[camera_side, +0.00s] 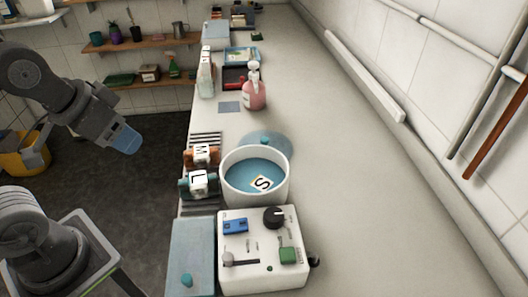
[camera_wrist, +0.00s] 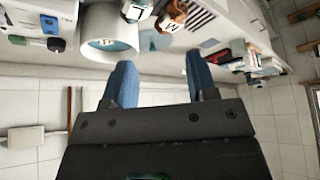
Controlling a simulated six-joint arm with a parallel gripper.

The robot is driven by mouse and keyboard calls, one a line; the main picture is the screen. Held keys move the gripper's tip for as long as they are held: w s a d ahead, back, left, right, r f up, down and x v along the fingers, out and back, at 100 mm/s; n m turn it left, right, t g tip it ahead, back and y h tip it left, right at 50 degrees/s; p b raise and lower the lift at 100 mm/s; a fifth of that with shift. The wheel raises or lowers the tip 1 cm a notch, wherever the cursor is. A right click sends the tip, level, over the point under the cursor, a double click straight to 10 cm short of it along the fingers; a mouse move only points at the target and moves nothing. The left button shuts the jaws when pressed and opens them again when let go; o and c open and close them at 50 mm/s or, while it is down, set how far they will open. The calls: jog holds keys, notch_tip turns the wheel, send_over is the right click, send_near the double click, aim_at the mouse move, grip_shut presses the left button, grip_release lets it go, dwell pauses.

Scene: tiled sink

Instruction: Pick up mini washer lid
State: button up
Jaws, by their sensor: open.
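The mini washer is a white round tub (camera_side: 227,188) with a blue inside, joined to a white control box (camera_side: 260,278). A round translucent blue lid (camera_side: 281,146) with a teal knob lies on the counter just behind the tub, which hides its near part. The lid also shows as a pale blue disc in the wrist view (camera_wrist: 208,43). My gripper (camera_side: 124,140) is open and empty, with blue fingers, in the air left of the counter and well apart from the lid. In the wrist view my gripper (camera_wrist: 158,64) has its fingers spread.
A flat blue panel (camera_side: 192,245) with a teal knob lies left of the control box. A pink pump bottle (camera_side: 254,95) stands farther back. The counter's right side is clear.

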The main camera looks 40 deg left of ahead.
jog(key=shift+r, duration=0.1)
jog(key=w+r+n+g, duration=0.1)
jog(key=w+r+n, duration=0.3)
jog(key=w, duration=0.4)
jog(key=n+g, duration=0.5)
jog(key=n, duration=0.9)
send_over(265, 139)
notch_tip(265, 139, down, 9)
notch_tip(265, 139, down, 13)
jog(key=shift+f, duration=0.1)
grip_shut()
